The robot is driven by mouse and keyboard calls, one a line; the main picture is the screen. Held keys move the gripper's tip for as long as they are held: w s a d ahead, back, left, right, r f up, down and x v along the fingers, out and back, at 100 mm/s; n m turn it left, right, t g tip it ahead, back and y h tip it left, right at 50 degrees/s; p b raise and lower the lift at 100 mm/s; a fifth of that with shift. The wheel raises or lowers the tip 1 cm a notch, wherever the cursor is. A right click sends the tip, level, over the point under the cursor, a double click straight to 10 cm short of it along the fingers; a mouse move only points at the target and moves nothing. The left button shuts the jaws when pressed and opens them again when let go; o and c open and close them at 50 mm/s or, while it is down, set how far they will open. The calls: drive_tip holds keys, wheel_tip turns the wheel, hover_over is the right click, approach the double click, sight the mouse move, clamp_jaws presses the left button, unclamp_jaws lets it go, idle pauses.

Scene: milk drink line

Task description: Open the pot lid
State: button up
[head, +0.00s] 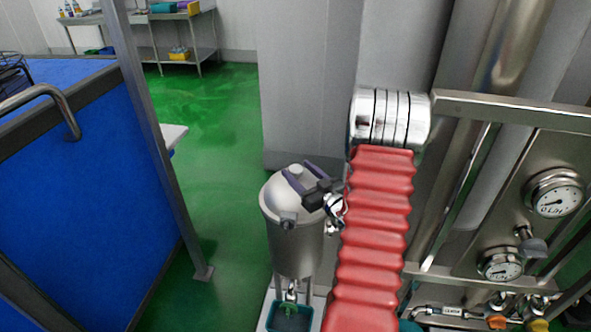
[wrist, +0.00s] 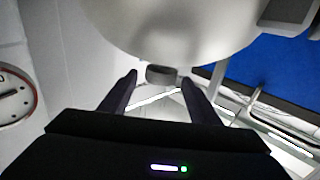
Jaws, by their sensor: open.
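The pot (head: 296,248) is a steel cylinder on legs, standing upright in the middle of the head view. Its domed pale lid (head: 276,196) sits down on the rim, with a small round knob on top and a dark fitting (head: 288,223) at the front edge.
A green tub (head: 291,316) stands below the pot's outlet. Steel pipes and gauges (head: 555,196) are at the right. A blue panel (head: 85,185) with a steel post is at the left. The green floor (head: 215,130) between is clear.

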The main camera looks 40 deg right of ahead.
drive_tip(key=shift+w+d, duration=0.15)
drive_tip(key=shift+w, duration=1)
drive_tip(key=shift+c, duration=0.4)
clamp_jaws()
